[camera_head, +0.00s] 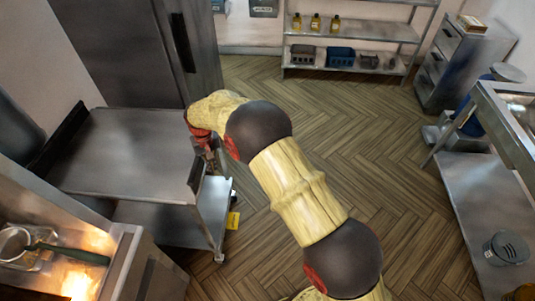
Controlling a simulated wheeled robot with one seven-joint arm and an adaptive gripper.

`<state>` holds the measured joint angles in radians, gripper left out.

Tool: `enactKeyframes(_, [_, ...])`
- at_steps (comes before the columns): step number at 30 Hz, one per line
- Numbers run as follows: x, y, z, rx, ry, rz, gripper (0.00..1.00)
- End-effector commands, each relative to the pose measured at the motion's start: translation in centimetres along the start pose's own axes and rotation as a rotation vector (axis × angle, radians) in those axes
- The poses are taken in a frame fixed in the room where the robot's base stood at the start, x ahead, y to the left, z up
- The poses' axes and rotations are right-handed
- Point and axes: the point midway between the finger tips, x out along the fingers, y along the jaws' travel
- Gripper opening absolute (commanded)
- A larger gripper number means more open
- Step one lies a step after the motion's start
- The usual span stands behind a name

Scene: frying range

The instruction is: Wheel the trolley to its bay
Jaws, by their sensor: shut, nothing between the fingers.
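The trolley (132,150) is a grey metal cart with a flat, empty top and a lower shelf, standing at the left. Dark raised rims show at its left and right ends. My gripper (205,152) is at the trolley's right end, close to the rim there. The wrist and the red part of my arm partly cover it, and whether it touches the trolley I cannot tell. A yellow tag (233,220) shows low by the trolley's right side. No marked bay can be made out.
A tall dark cabinet (130,45) stands right behind the trolley. A lit frying station (120,255) is close in front of it. Shelves (350,30) stand at the back, a drawer unit (450,62) and a steel table (465,185) at the right. The wooden floor (350,120) between is clear.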

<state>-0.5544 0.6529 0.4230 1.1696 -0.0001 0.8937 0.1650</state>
Motion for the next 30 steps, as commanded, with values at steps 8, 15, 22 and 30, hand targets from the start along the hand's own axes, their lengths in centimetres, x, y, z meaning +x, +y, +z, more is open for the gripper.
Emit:
enactKeyframes(8, [0.1,0.9,0.7,-0.001,-0.002,0.000,0.00])
enactKeyframes(15, [-0.6,1.0,0.7,-0.002,-0.002,0.000,0.00])
enactKeyframes(22, [-2.7,1.0,0.7,-0.001,-0.001,0.000,0.00])
enactKeyframes(30, [-5.1,1.0,0.7,-0.001,-0.001,0.000,0.00])
